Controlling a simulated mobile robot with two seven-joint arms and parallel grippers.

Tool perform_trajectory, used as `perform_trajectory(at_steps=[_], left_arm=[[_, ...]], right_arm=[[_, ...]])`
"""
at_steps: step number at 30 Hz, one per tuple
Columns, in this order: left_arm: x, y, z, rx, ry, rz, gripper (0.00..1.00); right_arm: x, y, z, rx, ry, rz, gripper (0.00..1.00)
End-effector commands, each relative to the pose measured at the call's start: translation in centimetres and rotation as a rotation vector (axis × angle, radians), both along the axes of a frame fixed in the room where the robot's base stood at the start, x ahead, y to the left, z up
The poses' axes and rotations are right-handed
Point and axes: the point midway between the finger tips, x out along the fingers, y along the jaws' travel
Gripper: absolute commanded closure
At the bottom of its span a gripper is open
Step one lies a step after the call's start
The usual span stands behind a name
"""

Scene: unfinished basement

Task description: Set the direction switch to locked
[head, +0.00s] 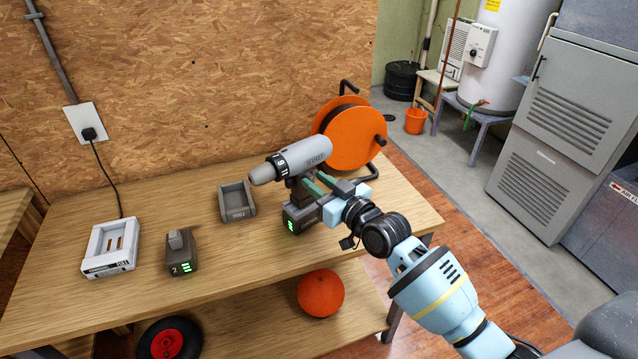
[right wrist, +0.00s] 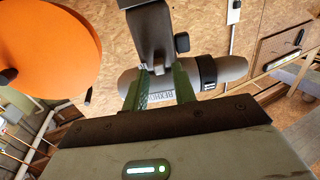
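A grey drill (head: 303,158) stands upright on the wooden bench, on a dark battery (head: 300,218) with green lights. Its chuck points left. In the right wrist view the drill body (right wrist: 208,76) lies across the middle, its lettering upside down, with the dark handle (right wrist: 150,35) and trigger (right wrist: 182,42) above it. My right gripper (head: 312,184) is at the handle, just under the drill body. Its green fingers (right wrist: 163,82) are apart, one on each side of the handle; contact is unclear. The direction switch cannot be made out. My left gripper is not in view.
An orange cable reel (head: 352,135) stands behind the drill. A spare battery (head: 181,252), an open grey tray (head: 236,203) and a white charger (head: 110,247) are on the bench's left. An orange ball (head: 320,293) lies on the lower shelf. The bench's front left is clear.

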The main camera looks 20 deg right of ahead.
Motion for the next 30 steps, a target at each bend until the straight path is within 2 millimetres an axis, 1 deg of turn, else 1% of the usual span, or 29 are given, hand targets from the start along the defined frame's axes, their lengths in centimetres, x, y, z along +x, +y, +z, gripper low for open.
perform_trajectory(at_steps=[1, 3, 6, 14, 19, 26, 27, 30], left_arm=[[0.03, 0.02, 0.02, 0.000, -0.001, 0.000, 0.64], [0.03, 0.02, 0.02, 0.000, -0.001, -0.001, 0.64], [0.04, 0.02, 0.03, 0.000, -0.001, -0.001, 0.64], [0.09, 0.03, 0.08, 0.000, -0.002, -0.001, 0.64], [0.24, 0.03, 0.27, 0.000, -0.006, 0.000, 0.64], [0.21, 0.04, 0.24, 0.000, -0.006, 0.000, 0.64], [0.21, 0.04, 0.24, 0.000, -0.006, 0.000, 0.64], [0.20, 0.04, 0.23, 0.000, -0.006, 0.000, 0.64]], right_arm=[[-0.01, 0.00, 0.00, 0.000, 0.000, 0.000, 0.80], [-0.02, -0.01, -0.01, 0.000, 0.000, 0.000, 0.89], [-0.01, -0.02, -0.01, 0.000, 0.000, 0.000, 1.00], [0.01, -0.02, 0.00, 0.000, 0.000, 0.000, 1.00], [0.66, 0.24, 0.02, -0.002, -0.001, 0.000, 1.00], [0.63, 0.25, -0.07, 0.000, 0.001, 0.000, 1.00], [0.63, 0.25, -0.08, 0.000, 0.001, 0.000, 0.83], [0.63, 0.25, -0.07, 0.000, 0.001, 0.000, 0.70]])
